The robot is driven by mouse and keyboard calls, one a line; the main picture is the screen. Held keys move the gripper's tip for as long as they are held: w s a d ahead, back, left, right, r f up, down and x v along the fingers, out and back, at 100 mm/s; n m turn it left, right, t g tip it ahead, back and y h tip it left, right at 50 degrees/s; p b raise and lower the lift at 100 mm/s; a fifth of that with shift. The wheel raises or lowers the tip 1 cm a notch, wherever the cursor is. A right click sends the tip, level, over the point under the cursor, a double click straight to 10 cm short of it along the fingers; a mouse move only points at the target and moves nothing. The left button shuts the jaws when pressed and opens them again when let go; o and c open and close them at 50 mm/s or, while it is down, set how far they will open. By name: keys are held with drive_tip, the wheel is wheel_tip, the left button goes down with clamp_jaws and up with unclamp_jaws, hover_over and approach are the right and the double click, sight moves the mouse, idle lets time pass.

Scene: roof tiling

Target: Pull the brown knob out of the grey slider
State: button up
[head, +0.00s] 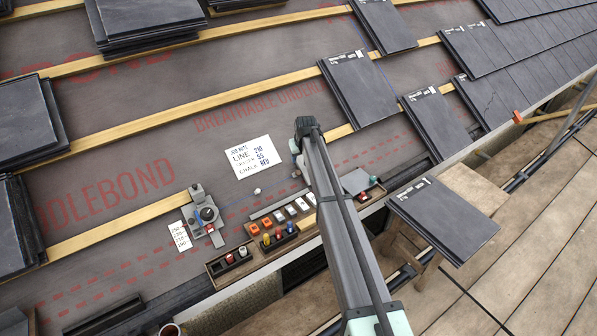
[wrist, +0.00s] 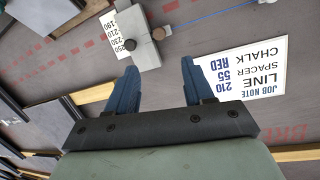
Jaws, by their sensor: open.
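The grey slider (head: 196,232) lies on the roof underlay at the end of a wooden batten, left of centre in the head view. In the wrist view the slider (wrist: 137,42) is at the top, beyond my fingertips. In the head view my arm mostly hides the gripper.
A number card (head: 181,236) lies beside the slider. A white job note (head: 251,157) lies to its upper right. A wooden tray (head: 262,262) with coloured pieces stands below, near the roof edge. Bare underlay surrounds the note.

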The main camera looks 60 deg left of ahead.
sight(298, 172)
drive_tip(key=x, duration=1.3)
drive_tip(key=shift+a+f, duration=0.1)
drive_tip(key=shift+f, duration=0.25)
clamp_jaws()
